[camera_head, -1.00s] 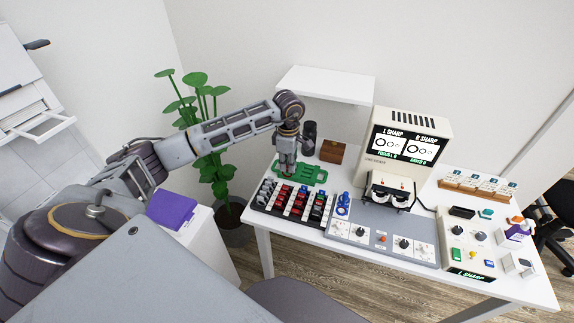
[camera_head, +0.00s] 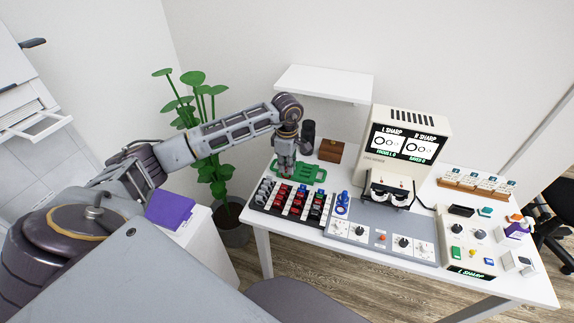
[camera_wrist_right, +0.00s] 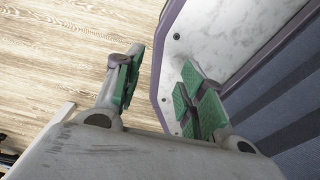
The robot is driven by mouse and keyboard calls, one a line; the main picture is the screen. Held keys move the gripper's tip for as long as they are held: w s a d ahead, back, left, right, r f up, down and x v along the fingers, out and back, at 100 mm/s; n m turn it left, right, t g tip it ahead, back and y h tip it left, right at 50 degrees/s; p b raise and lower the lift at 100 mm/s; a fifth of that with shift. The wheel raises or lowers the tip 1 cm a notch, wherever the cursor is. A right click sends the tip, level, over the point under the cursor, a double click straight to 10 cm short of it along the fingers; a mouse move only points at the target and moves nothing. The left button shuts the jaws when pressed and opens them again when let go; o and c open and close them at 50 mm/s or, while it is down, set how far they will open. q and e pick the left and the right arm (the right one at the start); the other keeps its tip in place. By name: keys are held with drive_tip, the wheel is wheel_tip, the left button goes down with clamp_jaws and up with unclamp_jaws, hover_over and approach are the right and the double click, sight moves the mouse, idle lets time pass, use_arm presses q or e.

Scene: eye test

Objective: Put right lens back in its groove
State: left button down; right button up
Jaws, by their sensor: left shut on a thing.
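A black stepped rack (camera_head: 290,213) at the table's left front holds rows of grey, red, black and blue lens pieces with grooves between them. My left gripper (camera_head: 286,175) points down at the back edge of the rack, beside a green tray (camera_head: 312,173). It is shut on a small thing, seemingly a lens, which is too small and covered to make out. A trial frame (camera_head: 388,193) is mounted in front of the cream eye-test machine (camera_head: 411,140). My right gripper (camera_wrist_right: 160,92), with green finger pads, is open and empty in the right wrist view.
A blue stand (camera_head: 342,204) is right of the rack. A grey control panel (camera_head: 382,243) runs along the front. A black cylinder (camera_head: 308,137) and a brown box (camera_head: 331,150) stand behind the tray. A white shelf (camera_head: 324,84) hangs above. A plant (camera_head: 207,150) is at left.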

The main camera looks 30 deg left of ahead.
sight(287, 176)
use_arm(q)
wheel_tip(287, 176, down, 2)
drive_tip(key=shift+f+b, duration=0.1)
drive_tip(key=shift+b, duration=0.35)
drive_tip(key=shift+f+b, duration=0.35)
drive_tip(key=shift+f, duration=0.5)
use_arm(e)
drive_tip(key=shift+w+d+f, duration=0.9)
drive_tip(key=shift+w+d, duration=0.05)
drive_tip(key=shift+d, duration=0.25)
drive_tip(key=shift+s, duration=0.2)
drive_tip(key=shift+s+d+f, duration=0.1)
drive_tip(key=shift+s+d, duration=0.1)
drive_tip(key=shift+s, duration=0.55)
use_arm(q)
drive_tip(key=shift+f, duration=0.1)
use_arm(e)
drive_tip(key=shift+w, duration=0.1)
use_arm(q)
drive_tip(key=shift+f+b, duration=0.45)
drive_tip(key=shift+b, duration=0.1)
drive_tip(key=shift+f, duration=0.1)
use_arm(e)
drive_tip(key=shift+w+f, duration=0.2)
drive_tip(key=shift+w, duration=0.3)
drive_tip(key=shift+w+f, duration=0.2)
drive_tip(key=shift+w, duration=0.25)
